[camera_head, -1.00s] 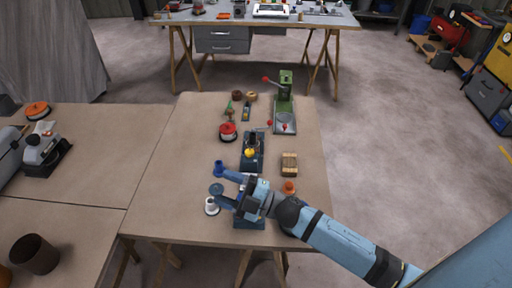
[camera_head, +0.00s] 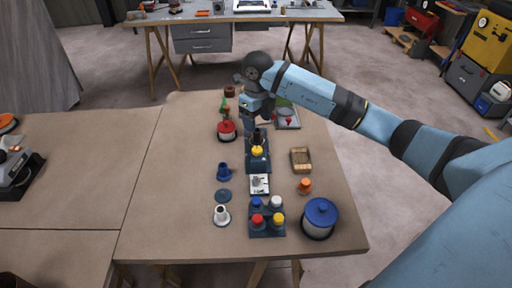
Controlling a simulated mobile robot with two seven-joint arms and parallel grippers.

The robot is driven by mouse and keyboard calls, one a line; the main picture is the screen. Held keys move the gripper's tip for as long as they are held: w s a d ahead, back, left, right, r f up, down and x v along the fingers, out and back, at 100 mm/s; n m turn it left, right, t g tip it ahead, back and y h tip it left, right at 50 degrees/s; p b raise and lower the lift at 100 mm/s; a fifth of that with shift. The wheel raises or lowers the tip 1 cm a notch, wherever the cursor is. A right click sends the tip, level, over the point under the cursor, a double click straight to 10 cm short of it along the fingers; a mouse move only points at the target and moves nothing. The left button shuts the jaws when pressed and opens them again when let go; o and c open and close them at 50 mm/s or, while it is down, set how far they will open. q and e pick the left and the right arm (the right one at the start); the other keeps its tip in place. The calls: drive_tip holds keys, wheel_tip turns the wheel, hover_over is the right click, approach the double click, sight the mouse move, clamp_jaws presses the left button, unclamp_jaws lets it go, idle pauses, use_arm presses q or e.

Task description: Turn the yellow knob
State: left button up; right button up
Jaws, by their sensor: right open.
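A yellow round knob (camera_head: 278,219) sits at the front right of a dark blue block (camera_head: 266,232), beside a red, a blue and a white knob. A second yellow round part (camera_head: 257,151) is on a dark blue device (camera_head: 259,165) nearer the table's middle. My right gripper (camera_head: 250,121) is open, just behind that device and far from the block of knobs. Its fingers are small and partly hidden by my wrist. I cannot tell whether they touch anything. My left gripper is not in view.
A blue-lidded pot (camera_head: 319,218) stands right of the knob block. A white cup-like part (camera_head: 221,215), an orange part (camera_head: 304,186) and a wooden block (camera_head: 301,160) are nearby. A red-topped part (camera_head: 226,131) is left of my gripper. The table's front left (camera_head: 170,210) is clear.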

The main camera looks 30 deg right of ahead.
sight(257, 149)
wheel_tip(257, 149, down, 10)
drive_tip(key=shift+a+f, duration=0.1)
drive_tip(key=shift+f, duration=0.65)
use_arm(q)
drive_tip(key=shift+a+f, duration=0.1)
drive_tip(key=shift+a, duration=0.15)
use_arm(e)
drive_tip(key=shift+c, duration=0.3)
drive_tip(key=c, duration=0.9)
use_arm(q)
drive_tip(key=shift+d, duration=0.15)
use_arm(e)
drive_tip(key=shift+o, duration=0.2)
